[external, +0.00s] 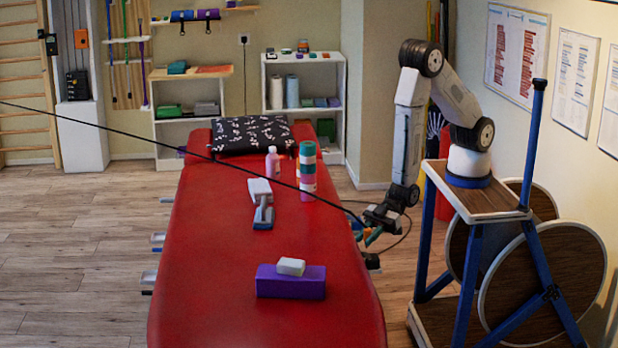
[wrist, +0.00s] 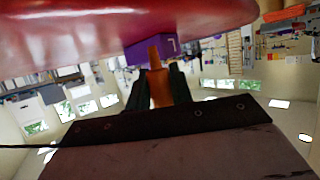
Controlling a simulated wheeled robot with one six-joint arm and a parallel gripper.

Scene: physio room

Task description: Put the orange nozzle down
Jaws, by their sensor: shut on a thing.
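The orange nozzle (wrist: 158,85) is held between the two dark fingers of my gripper (wrist: 158,95) in the wrist view, with its narrower end pointing outward. In the external view my gripper (external: 369,232) hangs low at the right edge of the red treatment table (external: 215,270). It is shut on the nozzle, which is small and hard to make out there. The nozzle looks clear of the table top. The purple block (wrist: 150,47) shows beyond the nozzle tip in the wrist view.
The table's right middle is bare.

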